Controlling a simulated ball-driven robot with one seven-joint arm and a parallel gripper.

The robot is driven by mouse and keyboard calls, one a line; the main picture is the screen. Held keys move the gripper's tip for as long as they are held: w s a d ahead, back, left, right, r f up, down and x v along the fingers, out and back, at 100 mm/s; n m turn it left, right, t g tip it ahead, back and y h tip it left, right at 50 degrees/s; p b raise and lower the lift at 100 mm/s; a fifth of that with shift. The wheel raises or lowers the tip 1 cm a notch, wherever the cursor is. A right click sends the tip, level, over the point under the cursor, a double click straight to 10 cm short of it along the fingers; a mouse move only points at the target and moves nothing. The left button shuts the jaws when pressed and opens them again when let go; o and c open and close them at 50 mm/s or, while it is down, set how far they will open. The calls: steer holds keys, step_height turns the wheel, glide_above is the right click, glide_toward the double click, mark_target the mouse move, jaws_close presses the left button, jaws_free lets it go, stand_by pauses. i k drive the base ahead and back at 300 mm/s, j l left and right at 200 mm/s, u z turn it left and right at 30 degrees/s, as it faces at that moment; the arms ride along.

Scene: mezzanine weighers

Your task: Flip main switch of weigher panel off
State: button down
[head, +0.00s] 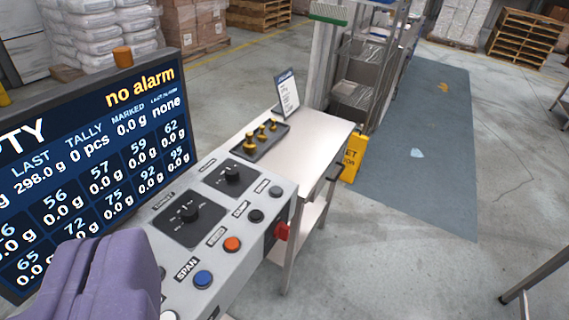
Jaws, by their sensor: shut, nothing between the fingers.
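The weigher panel (238,262) is a grey sloped box left of centre. Its top has two black rotary knobs, a nearer one (187,212) and a farther one (233,174), each on a dark plate. A red switch-like part (281,231) sticks out from the panel's right end; I see it nearly edge-on and cannot tell its position. My purple gripper (106,246) is at the lower left, shut and empty, in front of the screen and left of the panel buttons. It hides part of the panel's near end and the screen's lower edge.
A dark screen (150,110) reading "no alarm" stands behind the panel. An orange button (232,244) and a blue button (203,279) sit on the panel. A steel table (310,135) holds a weight tray (245,153) and card (288,97). The floor at right is mostly open.

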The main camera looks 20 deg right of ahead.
mark_target(282, 230)
steer(key=i+l, duration=0.3)
steer(key=i, duration=0.25)
steer(key=i+l+u, duration=0.1)
steer(key=i+l, duration=0.2)
steer(key=i, duration=0.25)
steer(key=i+l, duration=0.35)
steer(key=i, duration=0.15)
